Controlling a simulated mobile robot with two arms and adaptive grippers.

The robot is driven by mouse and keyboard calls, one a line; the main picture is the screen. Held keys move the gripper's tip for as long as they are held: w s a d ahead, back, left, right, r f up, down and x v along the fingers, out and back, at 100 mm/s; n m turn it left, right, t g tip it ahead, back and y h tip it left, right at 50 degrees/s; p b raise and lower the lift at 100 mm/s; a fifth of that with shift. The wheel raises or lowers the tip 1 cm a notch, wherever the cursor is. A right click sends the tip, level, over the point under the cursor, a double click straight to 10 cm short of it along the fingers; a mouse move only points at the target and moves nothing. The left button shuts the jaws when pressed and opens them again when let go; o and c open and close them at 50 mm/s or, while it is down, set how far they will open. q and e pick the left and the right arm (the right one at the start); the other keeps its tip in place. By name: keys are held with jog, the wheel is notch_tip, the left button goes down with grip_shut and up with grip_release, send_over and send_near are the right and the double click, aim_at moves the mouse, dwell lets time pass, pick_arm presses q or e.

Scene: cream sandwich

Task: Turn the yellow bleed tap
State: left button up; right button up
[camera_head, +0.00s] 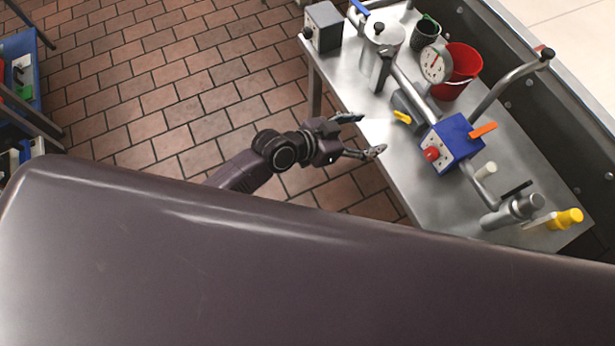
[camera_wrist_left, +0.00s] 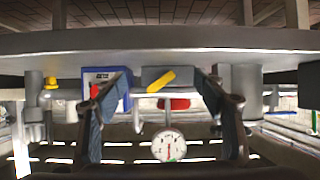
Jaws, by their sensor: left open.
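A yellow tap handle (camera_head: 402,117) sits on a grey block (camera_head: 408,103) among the fittings on the steel bench (camera_head: 380,135). In the left wrist view, the yellow handle (camera_wrist_left: 161,80) lies slanted on the grey block (camera_wrist_left: 180,75), between my fingers in the picture. My left gripper (camera_head: 367,134) is open and empty at the bench's near edge, fingers pointing toward the handle, with a gap between. Its two fingers also show in the left wrist view (camera_wrist_left: 166,92). My right gripper is not in view.
A blue box (camera_head: 452,142) with red knob and orange lever stands right of the handle. A pressure gauge (camera_head: 436,64), red bucket (camera_head: 463,72) and silver pot (camera_head: 384,33) stand behind. A yellow-capped fitting (camera_head: 568,218) is at the bench's right end. Brick floor (camera_head: 190,90) is open at left.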

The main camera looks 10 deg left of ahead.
pick_arm(q)
jog(key=s+a+f+n+y, duration=0.1)
jog(key=a+f, duration=0.3)
jog(key=f, duration=0.3)
jog(key=s+a+f+n+y+b, duration=0.1)
jog(key=a+f, duration=0.3)
jog(key=f, duration=0.4)
jog(key=s+a+f+n+g+y, duration=0.1)
jog(key=s+a+f+n+y, duration=0.1)
jog(key=a+f, duration=0.3)
jog(key=shift+s+f+y, duration=0.7)
jog(key=shift+f, duration=0.7)
jog(key=shift+c, duration=0.2)
